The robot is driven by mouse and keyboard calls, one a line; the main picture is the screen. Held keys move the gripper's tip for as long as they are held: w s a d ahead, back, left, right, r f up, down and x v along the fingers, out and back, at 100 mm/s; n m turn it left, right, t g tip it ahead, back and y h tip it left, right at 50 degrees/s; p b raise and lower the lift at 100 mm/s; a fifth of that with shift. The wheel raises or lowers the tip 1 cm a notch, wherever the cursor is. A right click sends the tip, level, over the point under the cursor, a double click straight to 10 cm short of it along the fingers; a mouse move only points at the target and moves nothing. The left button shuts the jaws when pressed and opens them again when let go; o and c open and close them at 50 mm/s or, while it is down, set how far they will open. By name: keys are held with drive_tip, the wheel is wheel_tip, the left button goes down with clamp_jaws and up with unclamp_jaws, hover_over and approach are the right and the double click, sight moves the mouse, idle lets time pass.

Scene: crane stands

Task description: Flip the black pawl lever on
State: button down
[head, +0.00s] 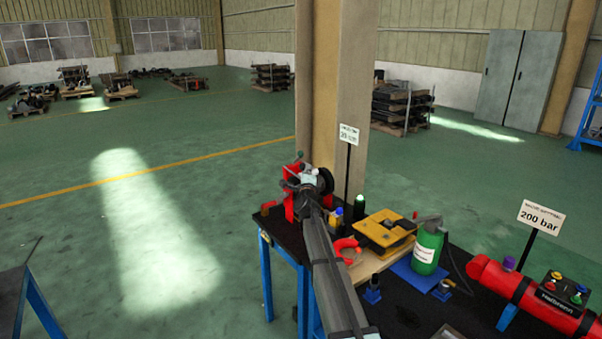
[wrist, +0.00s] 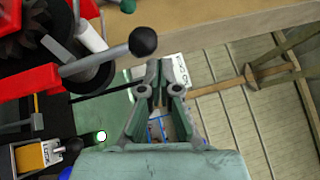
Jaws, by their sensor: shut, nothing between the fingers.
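A red winch (head: 290,203) stands on the dark bench by the column, partly hidden behind my gripper. In the wrist view, the winch's red frame (wrist: 32,84) and dark toothed wheel (wrist: 20,22) fill the upper left. A lever with a grey rod and black ball knob (wrist: 143,41) reaches from the red frame towards the picture's middle; it looks like the pawl lever. My gripper (wrist: 161,66) is shut and empty, with its fingertips just below and right of the knob. Whether they touch it I cannot tell. In the head view my gripper (head: 306,183) overlaps the winch.
A beige column (head: 335,90) rises right behind the winch, with a small sign (head: 348,133) nearby. To the right on the bench are a red hook (head: 346,249), a yellow block (head: 384,231), a green bottle (head: 427,249) and a red cylinder (head: 520,288). Floor left of the bench is clear.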

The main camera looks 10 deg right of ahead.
drive_tip(key=shift+w+a+r, duration=0.15)
drive_tip(key=shift+w+a, duration=0.1)
drive_tip(key=shift+w, duration=0.35)
drive_tip(key=shift+w+a+r, duration=0.15)
drive_tip(key=shift+w+a, duration=0.05)
drive_tip(key=shift+w, duration=0.4)
drive_tip(key=s+r+b, duration=0.1)
drive_tip(key=s+r, duration=0.2)
drive_tip(key=s, duration=0.9)
drive_tip(key=shift+s+a, duration=0.4)
drive_tip(key=shift+r, duration=0.1)
